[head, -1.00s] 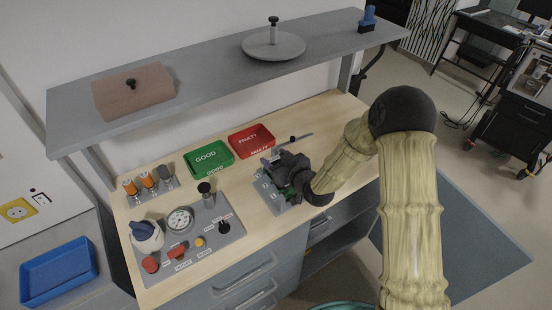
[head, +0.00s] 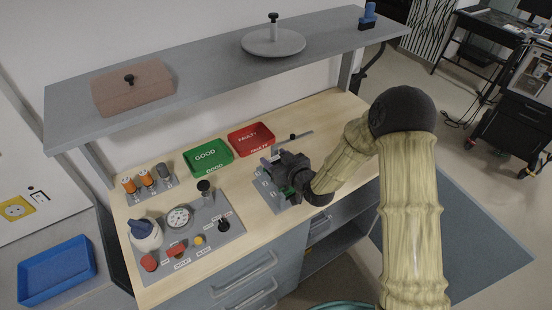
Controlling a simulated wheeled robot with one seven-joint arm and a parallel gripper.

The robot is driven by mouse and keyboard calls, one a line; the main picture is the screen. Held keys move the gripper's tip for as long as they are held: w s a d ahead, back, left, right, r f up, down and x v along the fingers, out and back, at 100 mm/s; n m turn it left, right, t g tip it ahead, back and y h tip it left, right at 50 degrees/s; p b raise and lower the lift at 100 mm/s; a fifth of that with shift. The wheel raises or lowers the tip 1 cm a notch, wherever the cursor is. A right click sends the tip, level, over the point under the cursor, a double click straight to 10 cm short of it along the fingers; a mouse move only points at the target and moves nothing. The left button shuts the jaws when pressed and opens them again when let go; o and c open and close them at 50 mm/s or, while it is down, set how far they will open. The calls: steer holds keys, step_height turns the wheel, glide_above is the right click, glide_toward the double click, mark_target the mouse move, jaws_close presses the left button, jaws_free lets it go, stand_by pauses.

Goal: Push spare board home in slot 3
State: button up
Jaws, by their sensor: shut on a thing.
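My gripper (head: 284,178) is over the grey slot unit (head: 268,188) on the right part of the wooden bench. It is shut on a green board (head: 287,190), of which only small green bits show between the dark fingers. The gripper and my arm hide most of the slot unit. I cannot tell which slot the board is at or how deep it sits.
A green GOOD tray (head: 208,156) and a red FAULTY tray (head: 251,139) stand behind the gripper. A panel with a gauge (head: 179,217) and knobs lies to the left. A grey shelf (head: 215,75) hangs above the bench. A blue tray (head: 57,270) stands lower left.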

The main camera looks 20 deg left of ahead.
steer(key=shift+f, duration=0.3)
stand_by(0.5)
steer(key=o, duration=1)
steer(key=shift+s, duration=0.1)
steer(key=shift+o, duration=0.2)
steer(key=shift+f, duration=0.1)
steer(key=shift+r+p, duration=1.6)
steer(key=shift+r, duration=2.05)
